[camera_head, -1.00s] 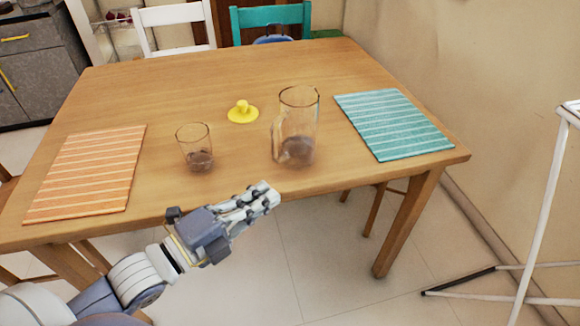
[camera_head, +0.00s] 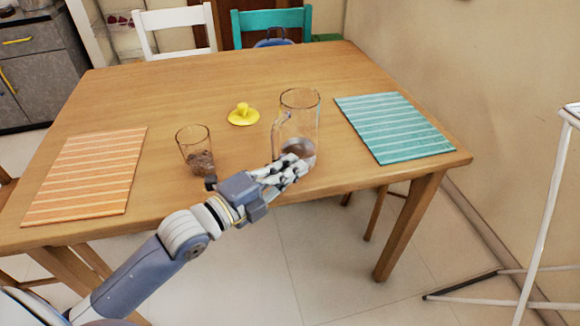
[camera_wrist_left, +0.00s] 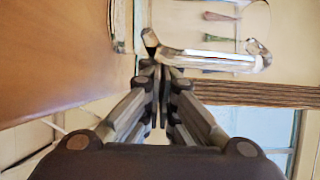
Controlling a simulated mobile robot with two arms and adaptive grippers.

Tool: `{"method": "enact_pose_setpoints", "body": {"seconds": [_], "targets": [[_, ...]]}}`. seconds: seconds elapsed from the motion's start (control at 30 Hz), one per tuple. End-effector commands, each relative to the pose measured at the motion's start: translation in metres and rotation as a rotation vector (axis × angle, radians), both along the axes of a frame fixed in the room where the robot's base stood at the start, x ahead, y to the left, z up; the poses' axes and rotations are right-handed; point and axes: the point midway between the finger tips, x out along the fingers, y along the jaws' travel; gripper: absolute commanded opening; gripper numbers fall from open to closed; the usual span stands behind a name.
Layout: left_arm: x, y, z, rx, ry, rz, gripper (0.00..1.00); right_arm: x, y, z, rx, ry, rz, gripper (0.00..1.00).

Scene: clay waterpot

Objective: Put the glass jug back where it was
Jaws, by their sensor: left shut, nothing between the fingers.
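The glass jug (camera_head: 300,112) stands upright on the wooden table, with some dark content at its bottom. My left gripper (camera_head: 300,166) is shut and empty, in front of the jug's lower part in the head view, hiding some of its base. In the left wrist view, a clear glass bar, seemingly the jug's handle (camera_wrist_left: 212,60), lies just beyond the closed fingertips (camera_wrist_left: 160,68). I cannot tell whether they touch it. My right gripper is not in view.
A glass tumbler (camera_head: 195,148) with dark content stands left of the jug. A yellow lid-like piece (camera_head: 243,116) lies between and behind them. An orange striped mat (camera_head: 88,178) is at left, a teal striped mat (camera_head: 393,126) at right. The table's back is clear.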

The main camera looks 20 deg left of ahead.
Motion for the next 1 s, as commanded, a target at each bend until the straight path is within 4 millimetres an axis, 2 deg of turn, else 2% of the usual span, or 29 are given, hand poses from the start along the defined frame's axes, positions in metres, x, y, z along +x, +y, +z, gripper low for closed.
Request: {"method": "enact_pose_setpoints", "body": {"seconds": [0.47,0.6,0.8,1.0], "targets": [[0.007,0.002,0.001,0.002,-0.001,0.000,0.00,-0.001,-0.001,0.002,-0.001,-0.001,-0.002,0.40],[0.026,0.009,0.002,0.006,-0.003,0.000,0.00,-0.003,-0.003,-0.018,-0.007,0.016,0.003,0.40],[0.050,0.016,0.001,0.003,-0.001,0.000,0.00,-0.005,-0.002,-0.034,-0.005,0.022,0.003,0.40],[0.056,0.018,0.000,0.001,0.000,0.000,0.00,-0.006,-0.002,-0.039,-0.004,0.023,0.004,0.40]]}}
